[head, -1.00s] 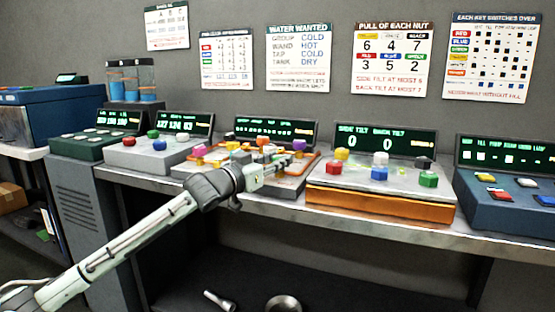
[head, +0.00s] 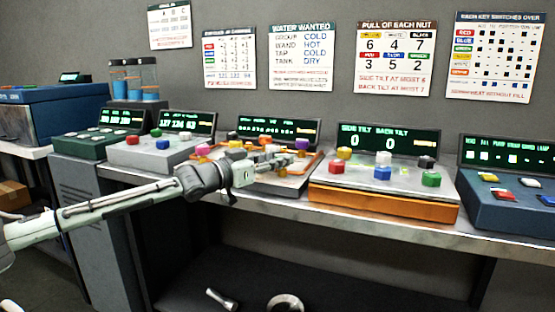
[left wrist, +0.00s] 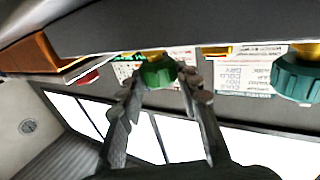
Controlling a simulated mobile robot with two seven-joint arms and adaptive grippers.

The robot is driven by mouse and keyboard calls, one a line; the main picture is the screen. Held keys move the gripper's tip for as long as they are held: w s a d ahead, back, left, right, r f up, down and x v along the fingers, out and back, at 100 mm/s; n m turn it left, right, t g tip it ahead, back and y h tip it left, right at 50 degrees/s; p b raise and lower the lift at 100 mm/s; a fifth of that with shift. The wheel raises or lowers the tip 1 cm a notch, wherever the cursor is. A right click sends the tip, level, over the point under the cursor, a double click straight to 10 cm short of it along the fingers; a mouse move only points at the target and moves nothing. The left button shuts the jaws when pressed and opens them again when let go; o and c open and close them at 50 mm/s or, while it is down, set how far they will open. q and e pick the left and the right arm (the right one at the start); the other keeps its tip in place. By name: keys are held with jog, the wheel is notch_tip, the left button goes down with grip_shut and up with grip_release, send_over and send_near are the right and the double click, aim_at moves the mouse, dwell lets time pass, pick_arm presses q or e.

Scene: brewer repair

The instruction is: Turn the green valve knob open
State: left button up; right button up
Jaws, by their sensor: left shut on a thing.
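My left gripper (head: 284,163) reaches in from the left over the middle console (head: 262,181), which carries several coloured knobs. In the left wrist view the two fingers of my left gripper (left wrist: 160,88) are closed on the sides of a green valve knob (left wrist: 157,72). In the head view the gripper hides this knob. A purple knob (head: 302,143) and an orange knob (head: 265,140) stand close behind the gripper. My right gripper is in neither view.
A teal knob (left wrist: 298,78) is at the right in the left wrist view. An orange-sided console (head: 385,205) with several knobs stands right of the gripper, and a grey console (head: 145,155) stands left. Wall charts hang behind the bench.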

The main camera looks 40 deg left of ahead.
pick_arm(q)
jog(key=o, duration=1.2)
jog(key=shift+c, duration=0.2)
jog(key=shift+f, duration=0.1)
jog(key=shift+s+a+f, duration=0.15)
jog(key=shift+s+a, duration=0.05)
jog(key=shift+s, duration=0.5)
jog(key=shift+v, duration=3.15)
jog(key=shift+r+v, duration=0.2)
jog(key=shift+v, duration=1.9)
